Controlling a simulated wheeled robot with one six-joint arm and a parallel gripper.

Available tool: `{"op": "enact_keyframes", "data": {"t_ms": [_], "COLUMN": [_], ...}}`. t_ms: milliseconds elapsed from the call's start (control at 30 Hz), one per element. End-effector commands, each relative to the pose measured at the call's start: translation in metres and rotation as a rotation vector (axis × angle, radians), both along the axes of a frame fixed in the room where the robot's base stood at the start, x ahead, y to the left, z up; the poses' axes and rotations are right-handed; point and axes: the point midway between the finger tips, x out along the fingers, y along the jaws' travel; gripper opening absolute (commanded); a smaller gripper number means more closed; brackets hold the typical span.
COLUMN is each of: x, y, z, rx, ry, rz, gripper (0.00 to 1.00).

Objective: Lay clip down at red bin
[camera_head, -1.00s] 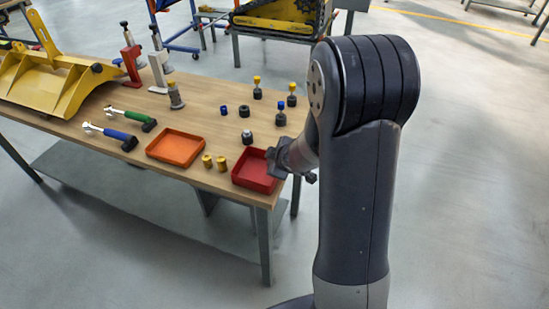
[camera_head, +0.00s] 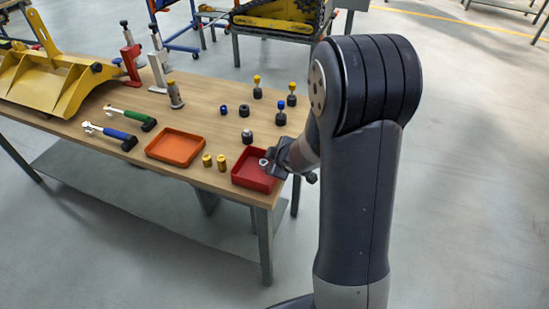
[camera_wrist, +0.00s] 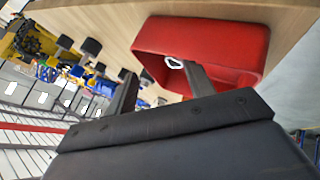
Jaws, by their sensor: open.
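The clip is a small pale ring (camera_head: 263,162) that shows at the red bin, just in front of my gripper (camera_head: 275,163). In the wrist view the clip (camera_wrist: 174,63) shows against the inside of the red bin (camera_wrist: 232,48), close to the right fingertip. My gripper (camera_wrist: 158,72) is open, with its fingers apart at the bin's edge. I cannot tell whether a finger touches the clip. The red bin (camera_head: 246,182) sits at the right front corner of the table, partly hidden by my gripper.
An orange tray (camera_head: 174,148) lies left of the red bin on the wooden table (camera_head: 205,105). Two yellow cylinders (camera_head: 214,162) stand between them. Several dark knobs and pegs (camera_head: 247,137) stand behind. Two tools (camera_head: 125,126) lie at the left.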

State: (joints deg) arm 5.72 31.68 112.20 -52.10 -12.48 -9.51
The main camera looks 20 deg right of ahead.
Motion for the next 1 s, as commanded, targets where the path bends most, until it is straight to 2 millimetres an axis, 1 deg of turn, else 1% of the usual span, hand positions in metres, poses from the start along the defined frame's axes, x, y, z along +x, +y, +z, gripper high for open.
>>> {"op": "enact_keyframes", "data": {"t_ms": [167,333,500,700,1000], "x": [-0.018,-0.042,-0.062,-0.072,-0.073], "y": [-0.003,-0.007,-0.009,-0.011,-0.011], "z": [0.023,0.05,0.068,0.075,0.074], "rx": [0.0,0.0,-0.001,0.001,0.001], "ry": [-0.002,-0.002,0.0,0.0,0.0], "rz": [0.0,-0.002,-0.001,-0.001,-0.001], "gripper": [0.51,0.51,0.51,0.51,0.51]}}
